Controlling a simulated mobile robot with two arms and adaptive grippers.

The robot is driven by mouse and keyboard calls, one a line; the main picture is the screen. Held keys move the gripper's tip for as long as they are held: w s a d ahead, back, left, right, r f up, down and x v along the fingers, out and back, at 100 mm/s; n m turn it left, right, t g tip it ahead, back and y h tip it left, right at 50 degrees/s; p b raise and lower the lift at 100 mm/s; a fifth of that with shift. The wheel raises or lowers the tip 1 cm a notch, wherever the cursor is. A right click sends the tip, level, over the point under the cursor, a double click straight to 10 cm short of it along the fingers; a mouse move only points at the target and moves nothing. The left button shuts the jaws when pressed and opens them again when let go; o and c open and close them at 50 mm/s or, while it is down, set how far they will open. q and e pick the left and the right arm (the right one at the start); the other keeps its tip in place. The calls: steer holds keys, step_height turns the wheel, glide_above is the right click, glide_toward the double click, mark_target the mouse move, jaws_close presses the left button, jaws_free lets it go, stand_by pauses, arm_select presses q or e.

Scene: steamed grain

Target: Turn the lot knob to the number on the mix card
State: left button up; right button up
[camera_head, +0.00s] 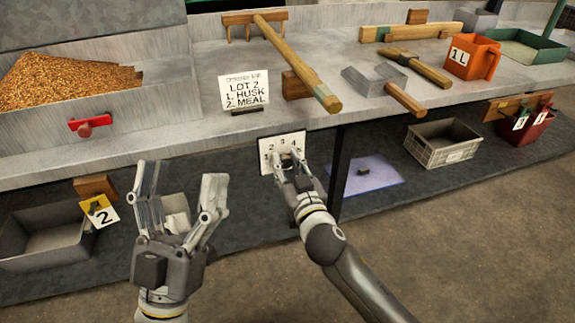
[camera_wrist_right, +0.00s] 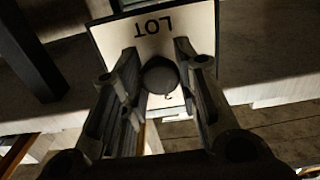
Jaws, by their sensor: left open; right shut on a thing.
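HUSK" and "2. MEAL" below. The white lot plate (camera_head: 294,136) is on the bench's front face, with numbers along its upper part. In the right wrist view the plate (camera_wrist_right: 190,17) appears upside down with "LOT" printed on it. The dark round lot knob (camera_wrist_right: 160,75) sits between the fingers of my right gripper (camera_head: 291,163), which is shut on it. Where the knob points cannot be told. My left gripper (camera_head: 180,178) is open and empty, left of the plate.
A grain trough (camera_head: 130,110) with a red handle (camera_head: 90,124) is at left. A rake (camera_head: 295,58), a scoop (camera_head: 375,80) and an orange jug (camera_head: 472,58) lie or stand on the bench. Below are a grey bin (camera_head: 45,240) and a crate (camera_head: 442,143).

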arm_select(q)
steer(key=shift+w, duration=0.1)
arm_select(e)
steer(key=n+p, duration=0.2)
steer(key=n, duration=0.1)
steer(key=n+p, duration=0.2)
steer(key=n, duration=0.2)
arm_select(q)
steer(key=w+f+g+y, duration=0.2)
steer(key=f+g, duration=0.4)
steer(key=f, duration=0.3)
steer(key=w+a+f+g+y, duration=0.1)
steer(key=w+f+g+y, duration=0.1)
steer(key=f+g, duration=0.4)
steer(key=shift+w+a+f+y+p, duration=0.2)
steer(key=shift+a+f+y+p, duration=0.1)
steer(key=shift+f, duration=1.55)
arm_select(e)
steer(key=shift+n, duration=0.5)
steer(key=o, duration=1)
arm_select(q)
steer(key=shift+d, duration=0.1)
arm_select(e)
steer(key=shift+d, duration=0.1)
steer(key=v, duration=1.2)
